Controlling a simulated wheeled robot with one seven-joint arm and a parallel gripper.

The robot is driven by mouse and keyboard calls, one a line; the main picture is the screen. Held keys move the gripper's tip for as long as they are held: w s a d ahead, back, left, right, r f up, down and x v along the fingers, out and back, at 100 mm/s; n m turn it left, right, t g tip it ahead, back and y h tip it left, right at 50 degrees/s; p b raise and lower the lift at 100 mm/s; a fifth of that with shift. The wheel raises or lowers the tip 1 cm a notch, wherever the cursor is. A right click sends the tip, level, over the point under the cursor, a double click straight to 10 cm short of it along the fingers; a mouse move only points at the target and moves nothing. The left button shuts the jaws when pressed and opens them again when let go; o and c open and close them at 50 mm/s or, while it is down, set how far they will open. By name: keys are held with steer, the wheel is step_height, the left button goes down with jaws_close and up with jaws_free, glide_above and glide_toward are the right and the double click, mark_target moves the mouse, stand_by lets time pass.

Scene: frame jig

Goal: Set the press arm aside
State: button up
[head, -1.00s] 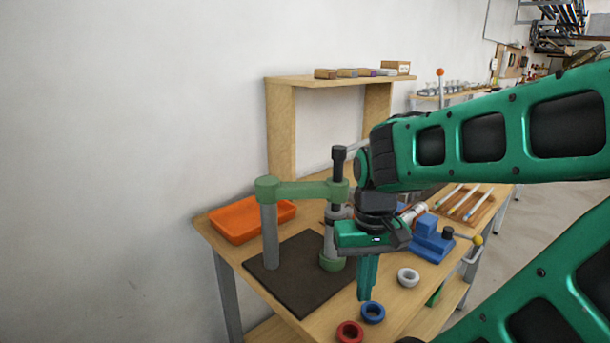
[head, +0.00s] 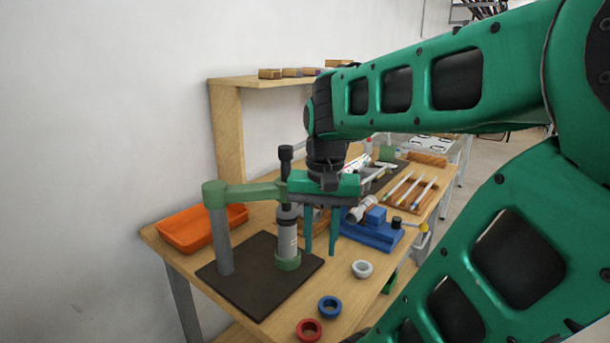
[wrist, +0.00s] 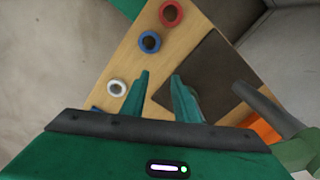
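The press arm (head: 245,194) is a green bar that spans from a grey post (head: 221,240) on the left to a grey column (head: 287,236) with a black top and green foot. Both stand upright on a dark base plate (head: 240,292). My gripper (head: 321,250) is just right of the column in the head view, apparently empty, with its two fingers pointing down and apart. In the wrist view, my gripper (wrist: 159,75) is open over the table, and the grey post (wrist: 262,105) is at the right. My gripper's body partly hides the bar's right end.
A blue ring (head: 330,306), a red ring (head: 309,330) and a white ring (head: 362,269) lie on the table near its front. An orange tray (head: 190,238) is behind the post. A blue fixture (head: 373,232) stands to the right. A wooden shelf (head: 226,140) rises behind.

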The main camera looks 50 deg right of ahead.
steer(key=w+d+r+m, duration=0.3)
steer(key=d+r+m, duration=0.3)
steer(key=r, duration=0.4)
steer(key=w+d+r+m, duration=0.3)
steer(key=d+r+m, duration=0.1)
steer(key=r+m, duration=0.5)
steer(key=shift+n+t+h, duration=0.3)
steer(key=shift+n+t, duration=0.1)
steer(key=shift+n, duration=0.2)
steer(key=f, duration=0.9)
steer(key=shift+w+d+f, duration=0.25)
steer(key=shift+w+d, duration=0.1)
steer(key=shift+w, duration=0.05)
steer(key=shift+c, duration=0.7)
jaws_close()
